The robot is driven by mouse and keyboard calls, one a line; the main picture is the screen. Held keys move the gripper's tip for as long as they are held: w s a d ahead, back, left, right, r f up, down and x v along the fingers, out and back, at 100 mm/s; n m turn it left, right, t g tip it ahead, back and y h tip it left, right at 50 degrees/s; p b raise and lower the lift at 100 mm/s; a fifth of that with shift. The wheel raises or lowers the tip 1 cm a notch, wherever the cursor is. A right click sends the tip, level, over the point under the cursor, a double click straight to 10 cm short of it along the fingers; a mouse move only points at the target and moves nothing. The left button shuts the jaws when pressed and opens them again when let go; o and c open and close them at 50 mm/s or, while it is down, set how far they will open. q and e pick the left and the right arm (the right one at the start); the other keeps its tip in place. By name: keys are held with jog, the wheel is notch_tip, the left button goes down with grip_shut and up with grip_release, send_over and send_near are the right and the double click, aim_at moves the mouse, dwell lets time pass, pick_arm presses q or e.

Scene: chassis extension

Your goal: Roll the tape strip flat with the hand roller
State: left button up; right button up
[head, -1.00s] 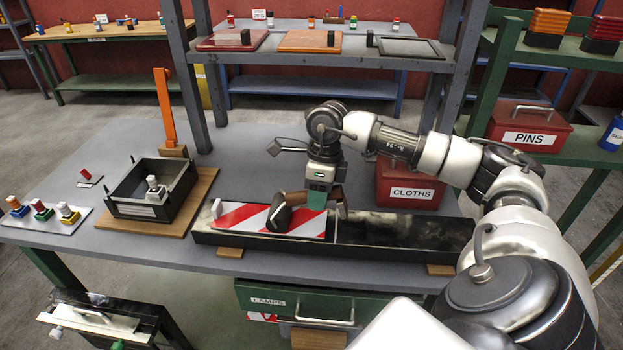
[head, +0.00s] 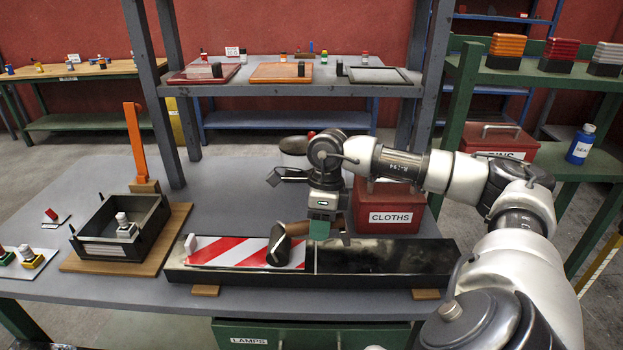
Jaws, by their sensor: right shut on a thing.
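The red and white striped tape strip (head: 228,252) lies along the left part of a long dark chassis beam (head: 385,268) on the grey bench. My right gripper (head: 321,238) is shut on the hand roller and stands above the beam near the strip's right end. The dark roller drum (head: 279,246) is over the right part of the strip and hides some of it. A wooden handle (head: 298,228) runs from the drum to the jaws. I cannot tell if the drum presses on the strip. My left gripper is out of view.
A dark open tray (head: 93,244) on a wooden board stands left of the beam, near an orange post (head: 134,143). A grey shelf frame (head: 280,90) rises at the back. The bench front is clear.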

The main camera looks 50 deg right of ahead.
jog(key=shift+s+d, duration=0.35)
jog(key=shift+s, duration=0.1)
jog(key=p+v, duration=0.2)
jog(key=a+p+v, duration=0.1)
jog(key=v, duration=0.2)
jog(key=p+v, duration=0.2)
jog(key=v, duration=0.1)
jog(key=shift+s+a+r+p, duration=0.15)
jog(key=shift+a+r+p, duration=0.05)
jog(key=shift+a+p, duration=0.15)
jog(key=shift+f, duration=0.15)
dwell(0.7)
